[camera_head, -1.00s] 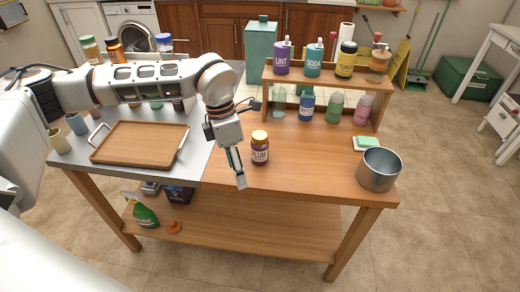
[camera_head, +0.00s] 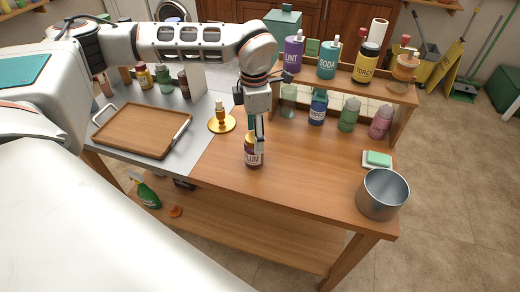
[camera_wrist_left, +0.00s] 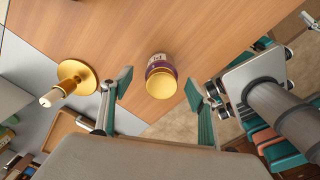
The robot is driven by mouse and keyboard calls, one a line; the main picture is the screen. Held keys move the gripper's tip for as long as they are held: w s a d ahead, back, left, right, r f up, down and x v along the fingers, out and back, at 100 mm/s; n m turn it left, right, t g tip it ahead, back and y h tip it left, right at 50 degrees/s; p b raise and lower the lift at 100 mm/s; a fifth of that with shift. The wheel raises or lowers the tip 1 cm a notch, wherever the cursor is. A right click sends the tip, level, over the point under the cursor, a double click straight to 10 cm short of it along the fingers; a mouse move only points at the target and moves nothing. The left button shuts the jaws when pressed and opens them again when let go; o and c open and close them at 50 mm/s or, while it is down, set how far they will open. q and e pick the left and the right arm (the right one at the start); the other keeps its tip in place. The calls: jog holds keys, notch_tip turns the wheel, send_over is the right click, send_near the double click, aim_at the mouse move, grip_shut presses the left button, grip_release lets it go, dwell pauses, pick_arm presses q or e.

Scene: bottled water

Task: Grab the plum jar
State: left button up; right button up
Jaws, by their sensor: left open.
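The plum jar (camera_head: 254,158) is a dark purple jar with a "PLUM" label and a yellow lid. It stands upright on the wooden part of the worktable, left of the metal pot. My left gripper (camera_head: 258,136) points down over it, and a finger hides part of its lid and upper side in the head view. In the left wrist view, the jar (camera_wrist_left: 161,68) appears in the gap between the spread fingers of my left gripper (camera_wrist_left: 158,85). Those fingers are open, with visible space on both sides of the jar.
A shelf (camera_head: 345,86) with several bottles stands behind. A metal pot (camera_head: 382,194) and a green sponge (camera_head: 378,159) are at right. The table front is clear.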

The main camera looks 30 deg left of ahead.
pick_arm(q)
jog(key=f, duration=0.7)
jog(key=shift+s, duration=0.3)
jog(key=shift+r, duration=0.1)
jog(key=shift+c, duration=0.3)
jog(key=c, duration=1.2)
